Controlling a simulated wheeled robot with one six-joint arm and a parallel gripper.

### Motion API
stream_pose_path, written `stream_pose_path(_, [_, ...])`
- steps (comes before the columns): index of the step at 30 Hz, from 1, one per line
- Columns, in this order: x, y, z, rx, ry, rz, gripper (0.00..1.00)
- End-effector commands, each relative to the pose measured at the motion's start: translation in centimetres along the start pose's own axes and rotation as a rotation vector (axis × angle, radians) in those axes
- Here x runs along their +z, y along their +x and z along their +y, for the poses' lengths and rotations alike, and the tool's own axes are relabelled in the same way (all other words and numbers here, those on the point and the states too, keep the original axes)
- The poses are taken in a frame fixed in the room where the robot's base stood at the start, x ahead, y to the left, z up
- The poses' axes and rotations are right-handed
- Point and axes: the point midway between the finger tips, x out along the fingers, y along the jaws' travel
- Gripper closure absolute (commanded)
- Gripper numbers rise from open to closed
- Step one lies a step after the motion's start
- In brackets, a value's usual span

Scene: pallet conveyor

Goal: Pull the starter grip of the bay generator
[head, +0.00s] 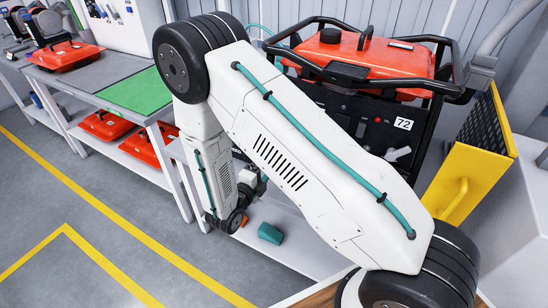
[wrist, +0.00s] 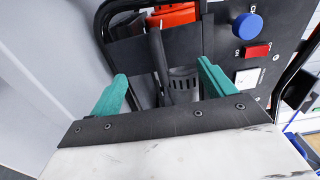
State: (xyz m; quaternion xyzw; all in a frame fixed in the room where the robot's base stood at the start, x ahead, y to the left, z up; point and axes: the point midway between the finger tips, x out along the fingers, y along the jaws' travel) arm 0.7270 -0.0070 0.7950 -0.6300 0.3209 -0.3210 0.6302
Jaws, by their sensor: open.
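The bay generator (head: 385,125) has a red tank, a black tube frame and a dark front panel marked 72. It stands behind my arm in the head view, which covers part of its front. The wrist view shows its dark panel (wrist: 235,35) close up. My gripper (wrist: 162,74) is open, with its teal fingers apart and pointing at the generator. A dark upright bar and a slotted grey part (wrist: 183,82) show between the fingers. I cannot tell whether the bar is the starter grip. In the head view, one teal finger shows low beside my wrist.
A blue knob (wrist: 248,26) and a red switch (wrist: 257,50) are on the panel, right of the fingers. A yellow panel (head: 468,165) stands right of the generator. A bench (head: 105,85) with red tanks is at the left. The floor by the yellow lines is clear.

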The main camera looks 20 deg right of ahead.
Motion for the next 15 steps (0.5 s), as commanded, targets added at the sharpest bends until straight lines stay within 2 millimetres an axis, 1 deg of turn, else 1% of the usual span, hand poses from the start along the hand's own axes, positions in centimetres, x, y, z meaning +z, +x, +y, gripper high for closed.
stream_pose_path(1, [0.1, -0.6, 0.0, 0.0, 0.0, -0.003, 0.18])
stream_pose_path(15, [0.0, -5.3, 0.0, 0.0, -0.001, -0.002, 0.18])
